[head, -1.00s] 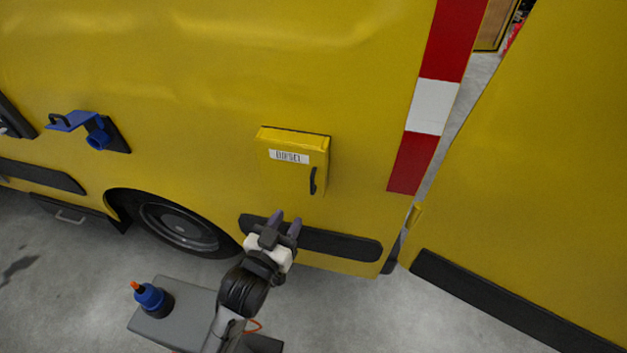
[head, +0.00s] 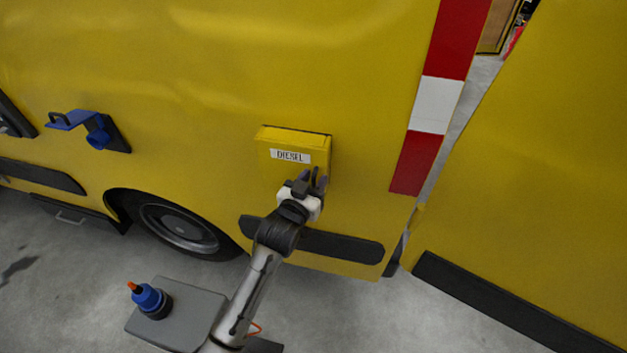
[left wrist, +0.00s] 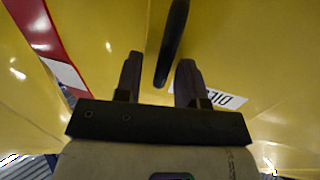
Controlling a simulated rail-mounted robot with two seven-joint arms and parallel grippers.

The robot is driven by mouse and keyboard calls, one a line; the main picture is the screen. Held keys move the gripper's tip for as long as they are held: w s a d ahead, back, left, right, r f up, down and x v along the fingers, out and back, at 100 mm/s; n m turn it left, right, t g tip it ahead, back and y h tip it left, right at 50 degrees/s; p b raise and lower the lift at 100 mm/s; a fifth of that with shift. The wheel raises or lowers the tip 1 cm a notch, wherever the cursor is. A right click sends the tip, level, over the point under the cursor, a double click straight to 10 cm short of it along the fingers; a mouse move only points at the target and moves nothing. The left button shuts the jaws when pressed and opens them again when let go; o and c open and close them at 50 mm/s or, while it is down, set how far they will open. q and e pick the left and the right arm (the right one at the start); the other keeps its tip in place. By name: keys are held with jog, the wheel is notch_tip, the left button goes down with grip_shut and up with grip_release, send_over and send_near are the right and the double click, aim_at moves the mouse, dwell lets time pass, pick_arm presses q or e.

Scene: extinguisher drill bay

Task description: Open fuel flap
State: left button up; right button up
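The fuel flap (head: 271,143) is a yellow box-like cover on the van's side with a white DIESEL label (head: 290,156). It looks shut. Its dark upright handle (left wrist: 173,42) shows in the left wrist view, between the fingers and reaching a little beyond them. My left gripper (head: 314,180) is at the flap's lower right, in front of the handle, and hides it in the head view. In the left wrist view the left gripper (left wrist: 158,80) is open, with gaps on both sides of the handle. My right gripper is not in view.
A blue bracket with a pipe (head: 97,132) sticks out of the van's side at the left. A blue cap with an orange tip (head: 148,297) stands on a grey platform (head: 185,325) below. A yellow door panel (head: 540,190) stands out at the right.

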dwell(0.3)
pick_arm(q)
grip_shut()
dwell(0.3)
